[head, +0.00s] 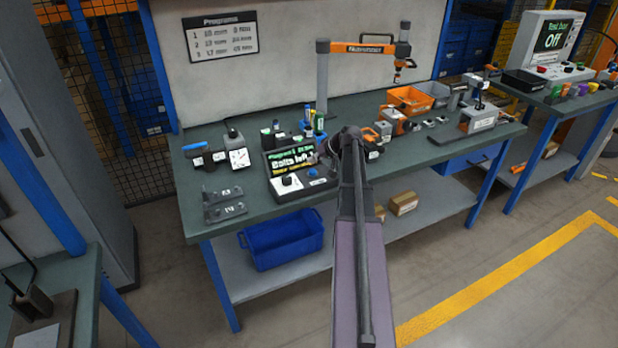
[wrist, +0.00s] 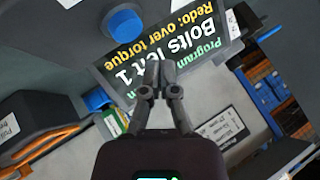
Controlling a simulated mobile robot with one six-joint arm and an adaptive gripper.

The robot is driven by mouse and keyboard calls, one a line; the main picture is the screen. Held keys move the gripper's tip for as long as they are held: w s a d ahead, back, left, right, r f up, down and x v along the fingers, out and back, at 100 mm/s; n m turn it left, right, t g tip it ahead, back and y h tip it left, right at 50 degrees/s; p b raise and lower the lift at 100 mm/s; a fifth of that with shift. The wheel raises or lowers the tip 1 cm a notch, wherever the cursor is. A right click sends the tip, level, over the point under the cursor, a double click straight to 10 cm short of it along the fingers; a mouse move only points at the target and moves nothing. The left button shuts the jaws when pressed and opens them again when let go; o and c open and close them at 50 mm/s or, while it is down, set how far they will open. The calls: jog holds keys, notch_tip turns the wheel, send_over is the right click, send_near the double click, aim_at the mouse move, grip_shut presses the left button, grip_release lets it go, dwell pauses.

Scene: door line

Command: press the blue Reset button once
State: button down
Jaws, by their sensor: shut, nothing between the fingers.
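The blue button (wrist: 124,24) is a round cap on the grey face of a control box, near the top of the wrist view. My gripper (wrist: 158,72) is shut and empty. Its tips overlap the screen in the picture, below the button, and appear apart from it.
A white dial (head: 239,158) and dark tools stand left of the box. Bottles stand behind it. An orange bin (head: 411,99) and a torque arm (head: 359,48) are farther back right.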

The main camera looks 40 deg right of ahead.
aim_at(314, 171)
jog(key=shift+f+b, duration=0.6)
jog(key=shift+f, duration=0.25)
jog(key=shift+f, duration=0.15)
dwell(0.9)
jog(key=shift+s+f+b, duration=0.15)
jog(key=shift+f+b, duration=0.15)
jog(key=shift+b, duration=0.1)
jog(key=shift+f+b, duration=0.45)
jog(key=shift+b, duration=0.05)
dwell(1.0)
dwell(0.4)
jog(key=shift+r+p, duration=0.9)
jog(key=shift+p, duration=0.05)
notch_tip(314, 171, up, 5)
jog(key=p, duration=0.5)
